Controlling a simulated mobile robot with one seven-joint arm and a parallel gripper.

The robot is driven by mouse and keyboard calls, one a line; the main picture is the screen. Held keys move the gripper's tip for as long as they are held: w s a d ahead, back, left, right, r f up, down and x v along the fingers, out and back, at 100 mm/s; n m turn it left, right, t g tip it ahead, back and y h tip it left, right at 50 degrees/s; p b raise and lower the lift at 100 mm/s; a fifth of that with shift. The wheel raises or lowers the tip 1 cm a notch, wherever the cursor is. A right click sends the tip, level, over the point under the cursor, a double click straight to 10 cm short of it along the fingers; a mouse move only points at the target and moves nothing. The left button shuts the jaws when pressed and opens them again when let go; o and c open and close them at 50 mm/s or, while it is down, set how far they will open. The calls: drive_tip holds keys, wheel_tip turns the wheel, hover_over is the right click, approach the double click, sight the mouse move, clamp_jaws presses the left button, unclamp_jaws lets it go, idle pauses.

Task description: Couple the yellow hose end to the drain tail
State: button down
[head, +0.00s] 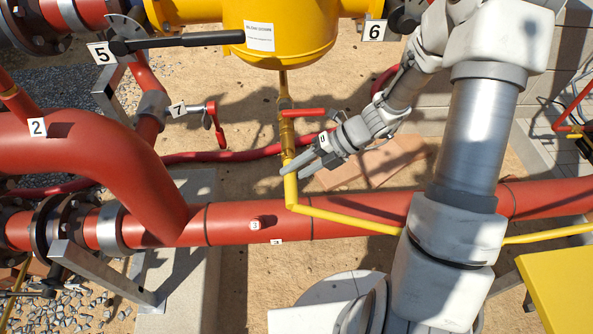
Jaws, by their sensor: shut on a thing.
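The yellow hose (350,219) crosses over the thick red pipe from the right, then bends up at its left end. My gripper (297,168) is shut on the upright hose end (291,190), its grey fingers pointing left. The brass drain tail (287,138) hangs below the yellow strainer body (285,35), with a red valve lever (303,112) across it. The hose end lines up under the drain tail in this view. The fingers partly cover the meeting place, so I cannot tell whether the two touch or are joined.
A thick red pipe (350,213) runs across below my gripper. A small red-handled valve by tag 7 (215,125) stands to the left. A red hose (235,156) lies behind. A flat terracotta slab (365,165) lies on sandy ground under my wrist.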

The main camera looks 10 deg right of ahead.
drive_tip(key=shift+w, duration=0.25)
idle(0.3)
drive_tip(key=shift+w+p, duration=0.5)
drive_tip(key=shift+p, duration=0.05)
drive_tip(key=shift+c, duration=2.3)
unclamp_jaws()
drive_tip(key=shift+o, duration=0.3)
drive_tip(key=o, duration=0.4)
